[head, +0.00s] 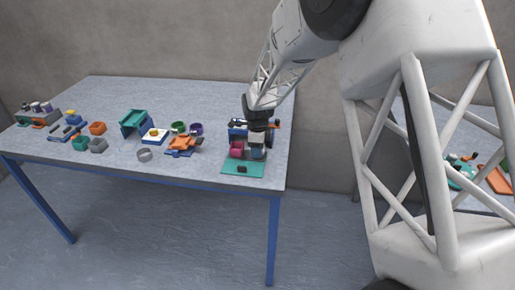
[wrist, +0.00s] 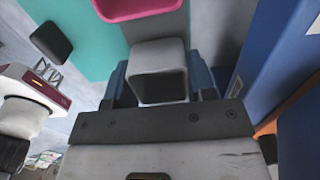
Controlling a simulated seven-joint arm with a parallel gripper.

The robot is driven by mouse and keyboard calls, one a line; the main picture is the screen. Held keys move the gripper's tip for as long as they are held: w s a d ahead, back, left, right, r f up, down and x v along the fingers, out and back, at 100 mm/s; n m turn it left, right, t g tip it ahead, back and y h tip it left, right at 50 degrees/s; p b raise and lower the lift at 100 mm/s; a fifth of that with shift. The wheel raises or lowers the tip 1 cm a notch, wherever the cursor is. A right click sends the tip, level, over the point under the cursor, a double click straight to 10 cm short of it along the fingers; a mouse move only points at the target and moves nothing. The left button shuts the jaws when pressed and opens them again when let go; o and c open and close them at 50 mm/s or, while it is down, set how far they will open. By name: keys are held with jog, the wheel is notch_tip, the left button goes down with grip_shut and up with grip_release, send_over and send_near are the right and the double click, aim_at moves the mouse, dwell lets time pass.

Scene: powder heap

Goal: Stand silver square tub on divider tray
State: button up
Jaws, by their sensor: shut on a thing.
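The silver square tub (wrist: 160,52) sits between the fingers of my gripper (wrist: 160,82) in the wrist view, its opening facing the camera. In the head view, my gripper (head: 257,152) is low over the right end of the table, shut on the tub, which is small and partly hidden there. A teal board (head: 236,170) lies beneath and in front, with a magenta tub (head: 237,149) beside my gripper. A blue piece (head: 236,130) stands behind. I cannot tell for sure which of these is the divider tray, or whether the silver tub touches anything below.
A black block (head: 242,169) is on the teal board's front part. Left of the board are an orange piece (head: 181,144), a grey ring (head: 144,155) and green and purple rings. A blue wall (wrist: 240,45) stands close on the right in the wrist view.

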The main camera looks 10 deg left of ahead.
jog(key=shift+f, duration=0.5)
jog(key=o, duration=1.4)
jog(key=shift+r, duration=0.1)
jog(key=shift+r, duration=3.4)
